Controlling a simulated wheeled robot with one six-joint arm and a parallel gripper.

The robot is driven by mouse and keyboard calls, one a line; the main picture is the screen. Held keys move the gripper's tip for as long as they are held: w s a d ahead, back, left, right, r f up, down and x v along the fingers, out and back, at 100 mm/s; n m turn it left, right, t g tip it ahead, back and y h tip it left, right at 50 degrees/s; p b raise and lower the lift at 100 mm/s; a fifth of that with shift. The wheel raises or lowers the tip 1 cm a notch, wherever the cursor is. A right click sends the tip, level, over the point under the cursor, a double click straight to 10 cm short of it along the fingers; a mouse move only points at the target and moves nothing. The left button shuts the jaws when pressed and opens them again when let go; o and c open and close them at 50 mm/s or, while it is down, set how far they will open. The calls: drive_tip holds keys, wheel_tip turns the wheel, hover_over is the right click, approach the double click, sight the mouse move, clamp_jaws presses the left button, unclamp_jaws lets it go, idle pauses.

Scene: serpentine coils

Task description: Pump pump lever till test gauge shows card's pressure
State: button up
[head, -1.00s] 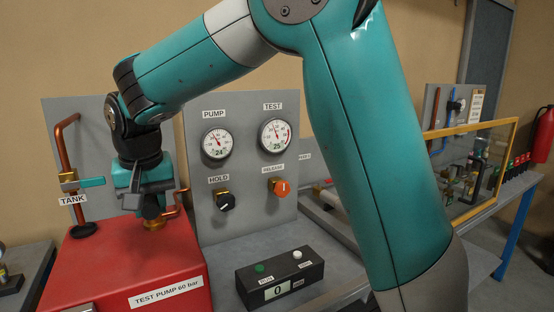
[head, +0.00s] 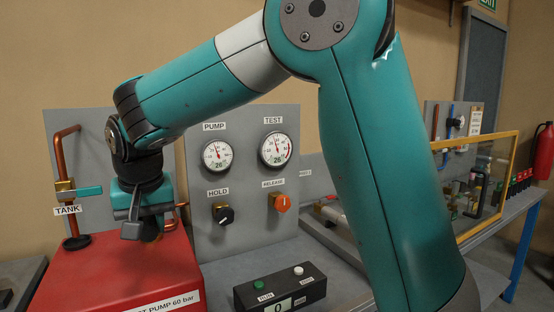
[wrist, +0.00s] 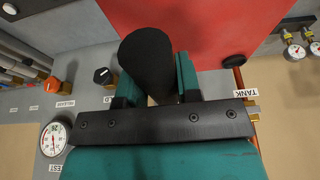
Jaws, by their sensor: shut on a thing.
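My gripper (head: 140,222) is over the red test pump (head: 95,275) in the head view. In the wrist view my gripper (wrist: 157,88) is shut around a black cylindrical grip (wrist: 148,58), which looks like the pump lever's handle. The rest of the lever is hidden by my gripper in the head view. The test gauge (head: 273,150) reads 26 on its display, and the pump gauge (head: 217,157) also reads 26. The test gauge also shows at the lower left of the wrist view (wrist: 54,139). I cannot make out a card with a pressure on it.
The hold knob (head: 223,214) is black and the release knob (head: 280,202) is orange, both on the grey panel (head: 250,235). A black box (head: 280,292) with green and white buttons stands in front.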

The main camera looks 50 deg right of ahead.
drive_tip(key=shift+s+f, duration=0.15)
drive_tip(key=shift+f, duration=0.15)
